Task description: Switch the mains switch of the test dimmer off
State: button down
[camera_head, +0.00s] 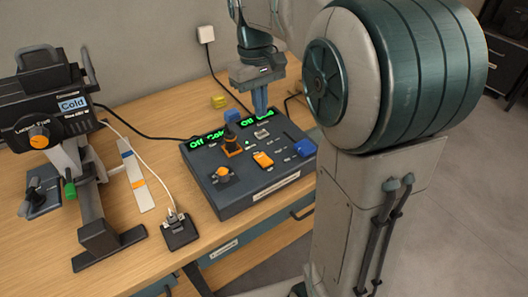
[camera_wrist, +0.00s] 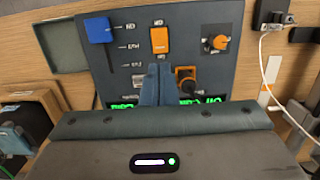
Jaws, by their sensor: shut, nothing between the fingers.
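The dark control box (camera_head: 235,200) sits on the wooden table, with several controls and green-lit displays (camera_head: 205,137) along its back. I take it for the test dimmer, but its labels are too small to read. It carries an orange rocker-like control (camera_head: 263,159), also in the wrist view (camera_wrist: 159,40), and a small pale switch (camera_head: 261,133). I cannot tell which is the mains switch. My gripper (camera_head: 260,112) is shut and empty, pointing down over the back of the box. In the wrist view its blue fingers (camera_wrist: 158,68) hide part of the panel.
The panel also has a blue slider cap (camera_head: 304,148), an orange knob (camera_head: 223,172) and a dark-topped orange-based control (camera_head: 231,142). A lamp fixture (camera_head: 50,120) stands left, with a white cable to a small dark socket box (camera_head: 180,232). Yellow and blue blocks lie behind.

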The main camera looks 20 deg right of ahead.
aim_at(265, 162)
jog(key=f, duration=0.4)
jog(key=s+f, duration=0.1)
jog(key=f, duration=0.9)
jog(key=shift+s+d, duration=0.3)
jog(key=shift+s, duration=0.05)
